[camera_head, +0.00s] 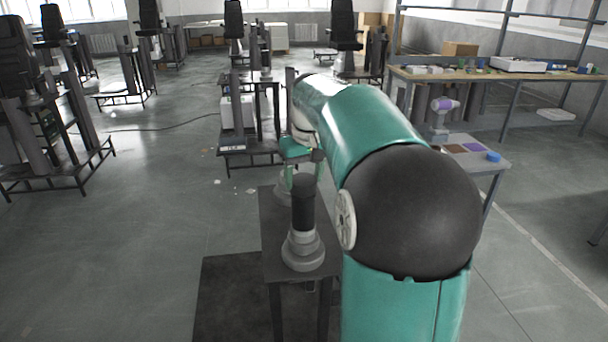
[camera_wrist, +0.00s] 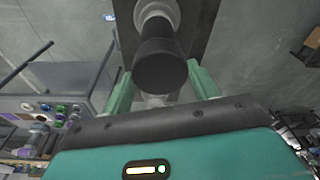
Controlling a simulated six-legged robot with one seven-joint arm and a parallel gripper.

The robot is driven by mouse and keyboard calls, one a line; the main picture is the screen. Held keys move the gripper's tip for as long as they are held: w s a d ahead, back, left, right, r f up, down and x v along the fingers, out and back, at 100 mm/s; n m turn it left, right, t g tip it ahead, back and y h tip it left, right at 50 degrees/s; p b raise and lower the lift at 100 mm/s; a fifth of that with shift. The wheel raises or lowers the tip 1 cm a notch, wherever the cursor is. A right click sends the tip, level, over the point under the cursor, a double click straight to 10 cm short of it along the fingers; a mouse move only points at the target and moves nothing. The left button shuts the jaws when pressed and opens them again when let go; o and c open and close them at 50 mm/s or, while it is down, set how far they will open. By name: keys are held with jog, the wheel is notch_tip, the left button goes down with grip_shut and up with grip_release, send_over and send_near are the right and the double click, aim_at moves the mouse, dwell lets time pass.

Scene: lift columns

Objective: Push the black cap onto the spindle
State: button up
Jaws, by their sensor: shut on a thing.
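The black cap (camera_head: 303,200) is a dark upright cylinder in the middle of the head view; it also shows in the wrist view (camera_wrist: 160,65), end towards the camera. It stands in line with the grey stepped spindle (camera_head: 303,252) and seems to meet its collar; how far it is seated cannot be told. The spindle's pale part shows at the top of the wrist view (camera_wrist: 157,12). My gripper (camera_head: 301,172) is at the cap's upper end, partly hidden by it. Its two teal fingers (camera_wrist: 162,80) lie on either side of the cap, shut on it.
The spindle stands on a narrow dark table (camera_head: 275,235). Another grey round part (camera_head: 282,188) sits behind it, partly hidden.

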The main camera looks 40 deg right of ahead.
jog(key=shift+f, duration=0.7)
dwell(1.6)
jog(key=o, duration=1.4)
jog(key=shift+o, duration=0.2)
jog(key=shift+r, duration=0.1)
jog(key=shift+r, duration=0.25)
jog(key=shift+r, duration=0.35)
jog(key=shift+r, duration=0.55)
jog(key=shift+r, duration=2.4)
grip_shut()
